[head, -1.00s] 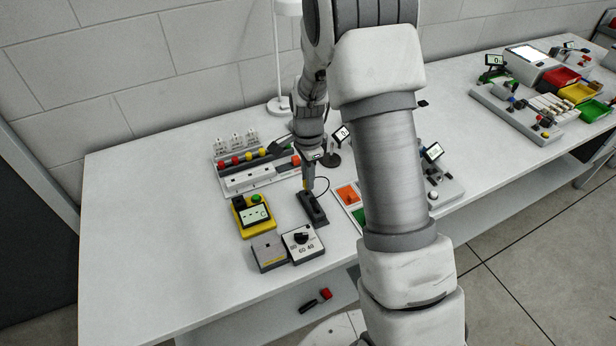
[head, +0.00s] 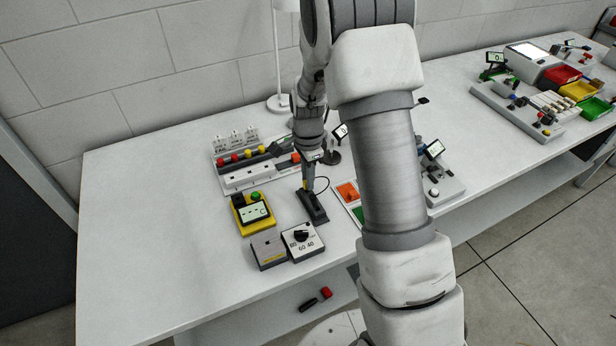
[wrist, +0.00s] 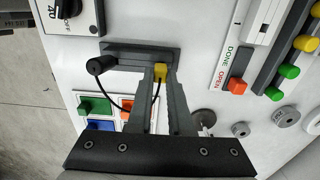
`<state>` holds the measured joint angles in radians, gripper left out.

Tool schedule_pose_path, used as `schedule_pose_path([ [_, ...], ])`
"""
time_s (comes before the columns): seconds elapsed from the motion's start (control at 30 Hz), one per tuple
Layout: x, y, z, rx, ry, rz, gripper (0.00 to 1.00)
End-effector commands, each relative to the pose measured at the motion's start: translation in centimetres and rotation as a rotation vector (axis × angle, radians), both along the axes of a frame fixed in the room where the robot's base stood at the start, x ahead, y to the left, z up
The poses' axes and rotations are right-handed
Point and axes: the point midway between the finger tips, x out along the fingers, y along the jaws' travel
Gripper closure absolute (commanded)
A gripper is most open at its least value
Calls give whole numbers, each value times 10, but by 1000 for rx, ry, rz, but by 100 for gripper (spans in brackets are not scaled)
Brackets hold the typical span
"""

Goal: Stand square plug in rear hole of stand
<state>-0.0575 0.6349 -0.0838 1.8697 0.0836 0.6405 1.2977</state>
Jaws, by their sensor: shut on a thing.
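The stand is a dark grey bar; it lies on the bench in the head view (head: 318,214) and across the upper middle of the wrist view (wrist: 128,52). My gripper is above the rear end of the stand in the head view (head: 307,184). In the wrist view my gripper (wrist: 161,76) is shut on the square plug (wrist: 160,70), of which a small yellow part shows between the fingertips. The plug's lower end is hidden, so I cannot tell whether it is in the rear hole. A black round piece (wrist: 97,65) is at the stand's other end, with a black cable looping from it.
A yellow box with a screen (head: 251,213) stands left of the stand. A dial box (head: 302,242) and a grey box (head: 268,249) are in front. A socket strip (head: 248,177) is behind left. A tray with coloured compartments (head: 347,192) lies to the right. The bench's left side is clear.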

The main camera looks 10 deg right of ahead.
Motion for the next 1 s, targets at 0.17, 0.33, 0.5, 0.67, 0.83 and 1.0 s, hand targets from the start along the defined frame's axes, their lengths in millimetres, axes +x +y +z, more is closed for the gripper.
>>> schedule_pose_path([
  [0.17,0,0,-3,0,0,0,100],
  [0.33,0,0,-8,0,0,1,100],
  [0.5,0,0,-12,0,0,1,100],
  [0.67,0,0,-12,0,0,1,100],
  [0.83,0,0,-12,0,0,1,100],
  [1.0,0,0,-12,0,0,1,80],
])
